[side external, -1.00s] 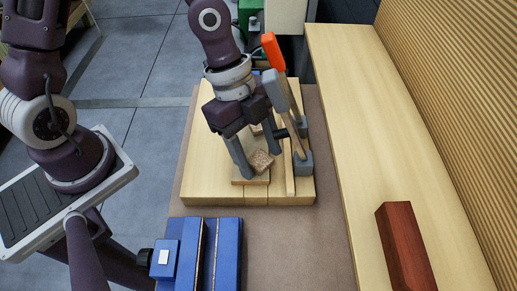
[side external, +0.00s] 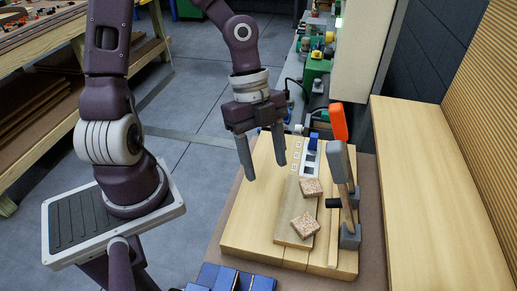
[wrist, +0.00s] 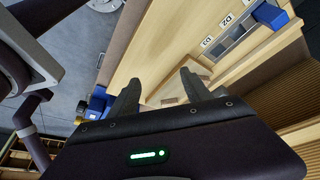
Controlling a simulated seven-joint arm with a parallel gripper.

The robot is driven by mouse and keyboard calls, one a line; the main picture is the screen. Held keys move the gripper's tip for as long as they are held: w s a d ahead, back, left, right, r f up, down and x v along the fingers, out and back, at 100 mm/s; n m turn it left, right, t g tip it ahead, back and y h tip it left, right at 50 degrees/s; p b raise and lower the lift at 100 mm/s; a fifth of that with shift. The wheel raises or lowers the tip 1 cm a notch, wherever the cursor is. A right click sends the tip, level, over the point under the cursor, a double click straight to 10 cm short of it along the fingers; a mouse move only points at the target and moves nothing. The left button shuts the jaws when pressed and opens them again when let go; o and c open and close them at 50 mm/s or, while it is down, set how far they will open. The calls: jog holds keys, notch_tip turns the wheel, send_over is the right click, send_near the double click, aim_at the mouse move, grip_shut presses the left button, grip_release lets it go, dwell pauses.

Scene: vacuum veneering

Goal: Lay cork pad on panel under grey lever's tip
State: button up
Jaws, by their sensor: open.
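Two speckled cork pads lie on the pale narrow panel (side external: 287,232): a nearer cork pad (side external: 305,225) and a farther cork pad (side external: 312,187). The grey lever (side external: 339,162) stands upright right of the panel, with an orange lever (side external: 338,122) behind it. A short black tip (side external: 333,203) points left from the lever assembly, to the right of the pads; I cannot tell which lever it belongs to. My gripper (side external: 263,172) is open and empty, raised left of the pads. Its two fingers (wrist: 160,90) also show in the wrist view, where the pads are mostly hidden.
The panel lies on a wide wooden board (side external: 250,225). A thin wood strip (side external: 334,240) runs beside the panel. Grey clamp bases (side external: 350,237) stand at the right. A blue vise (side external: 235,280) is at the front. A pale shelf (side external: 440,190) lies right, bare where visible.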

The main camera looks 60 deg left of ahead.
jog(key=a+n+y, duration=0.1)
jog(key=s+a+n+y, duration=0.2)
jog(key=shift+s+r+n+y, duration=0.1)
jog(key=shift+r+n+y, duration=0.25)
jog(key=shift+n+y, duration=0.05)
jog(key=s+r+n+t, duration=0.3)
jog(key=r+n, duration=0.3)
jog(key=n, duration=0.1)
jog(key=s+r+n+t, duration=0.2)
jog(key=s+r+n, duration=0.2)
jog(key=r+n, duration=0.2)
jog(key=shift+s+a+r+n+t, duration=0.25)
jog(key=shift+a+r+n+t, duration=0.15)
jog(key=shift+r, duration=0.25)
